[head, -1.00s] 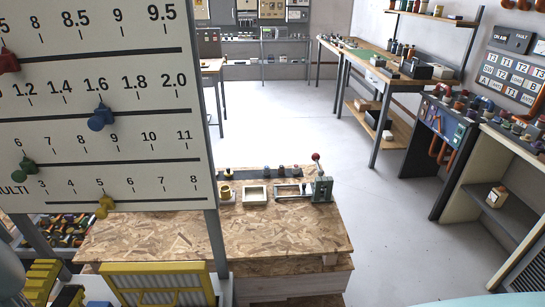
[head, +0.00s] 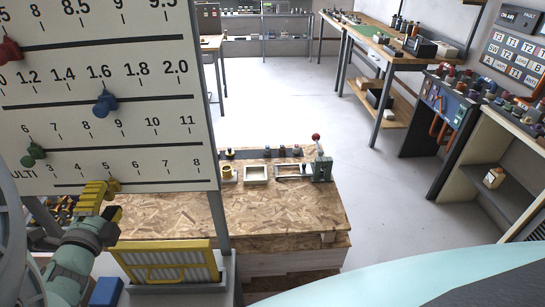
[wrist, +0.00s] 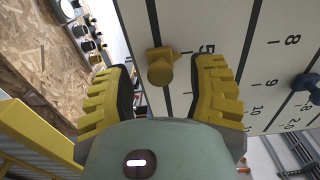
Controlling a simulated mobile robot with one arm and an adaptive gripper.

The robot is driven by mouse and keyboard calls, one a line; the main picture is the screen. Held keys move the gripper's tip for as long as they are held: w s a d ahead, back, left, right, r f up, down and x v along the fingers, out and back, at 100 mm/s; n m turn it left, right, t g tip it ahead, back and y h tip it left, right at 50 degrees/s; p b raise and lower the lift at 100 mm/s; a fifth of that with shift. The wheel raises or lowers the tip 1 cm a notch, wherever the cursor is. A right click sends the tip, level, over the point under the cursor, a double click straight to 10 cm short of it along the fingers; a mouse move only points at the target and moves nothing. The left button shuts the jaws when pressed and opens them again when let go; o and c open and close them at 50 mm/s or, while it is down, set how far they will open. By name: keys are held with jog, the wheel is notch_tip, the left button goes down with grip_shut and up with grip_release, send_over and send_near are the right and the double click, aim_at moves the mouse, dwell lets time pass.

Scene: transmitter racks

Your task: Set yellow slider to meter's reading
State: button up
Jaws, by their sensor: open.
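The white scale board (head: 150,130) fills the left of the head view, with several printed rows and coloured sliders. The yellow slider (wrist: 160,68) sits on the bottom row close to the 5 mark; in the head view its knob (head: 114,185) is partly hidden by my gripper. My gripper (head: 98,192) is at the board's lower edge with yellow fingers. In the wrist view my gripper (wrist: 160,88) is open, with one finger on each side of the yellow slider and visible gaps. A blue slider (head: 105,103) is near 1.6 and a green slider (head: 34,154) near 6. No meter reading is legible.
A red slider (head: 9,49) is on a higher row. A yellow-framed ribbed panel (head: 165,262) stands below the board. A wooden bench (head: 280,215) with small devices and a red-knobbed lever (head: 320,160) is behind. Open floor lies to the right.

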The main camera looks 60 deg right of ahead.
jog(key=shift+w+d, duration=0.3)
jog(key=shift+d, duration=0.3)
jog(key=shift+o, duration=0.2)
grip_shut()
